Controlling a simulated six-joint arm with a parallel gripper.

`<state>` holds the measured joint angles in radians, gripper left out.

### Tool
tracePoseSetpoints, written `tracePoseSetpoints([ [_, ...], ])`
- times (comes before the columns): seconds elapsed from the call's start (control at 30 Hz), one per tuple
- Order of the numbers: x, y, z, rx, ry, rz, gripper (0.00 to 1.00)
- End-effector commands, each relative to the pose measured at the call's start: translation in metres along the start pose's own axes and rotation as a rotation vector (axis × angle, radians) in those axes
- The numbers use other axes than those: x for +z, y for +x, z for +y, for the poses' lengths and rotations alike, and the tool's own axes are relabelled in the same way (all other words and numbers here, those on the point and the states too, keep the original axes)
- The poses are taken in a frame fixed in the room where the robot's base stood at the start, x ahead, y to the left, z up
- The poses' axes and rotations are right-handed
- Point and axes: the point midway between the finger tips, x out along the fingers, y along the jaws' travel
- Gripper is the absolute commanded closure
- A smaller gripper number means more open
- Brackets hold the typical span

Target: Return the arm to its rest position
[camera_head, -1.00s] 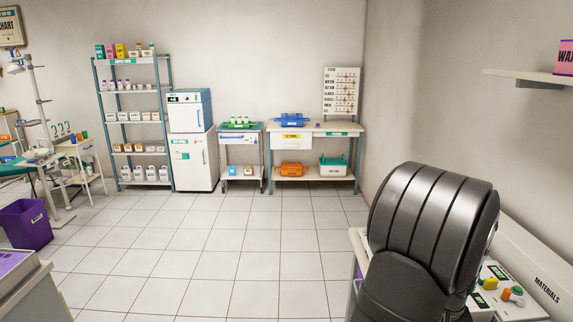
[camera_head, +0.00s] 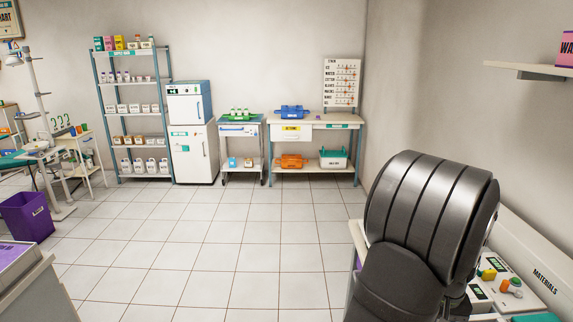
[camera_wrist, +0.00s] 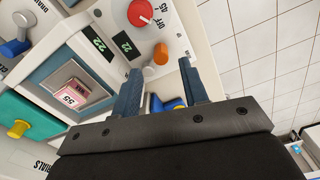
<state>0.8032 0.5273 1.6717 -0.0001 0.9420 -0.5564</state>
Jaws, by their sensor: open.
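My gripper (camera_wrist: 160,76) shows in the wrist view with its two dark blue fingers apart. No object is held between them. Behind the fingers is a white device panel with a red dial (camera_wrist: 140,12) and an orange knob (camera_wrist: 161,54). A blue piece (camera_wrist: 172,104) lies beyond the gap between the fingers, partly hidden by the gripper body. In the head view, my dark arm rises at the right and hides part of the bench; my gripper is not visible there.
A white bench (camera_head: 545,262) marked "MATERIALS" runs beside my arm. The wrist view shows a recess with a pink block (camera_wrist: 72,95) and a teal box (camera_wrist: 25,125) with a yellow knob. A wall shelf (camera_head: 530,70) is at upper right. The tiled floor (camera_head: 200,250) is clear.

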Motion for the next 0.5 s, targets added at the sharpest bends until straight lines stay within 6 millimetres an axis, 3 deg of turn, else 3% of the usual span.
tracePoseSetpoints([
  [0.5, 0.000, -0.106, 0.000, 0.003, 0.000, 0.004, 0.60],
])
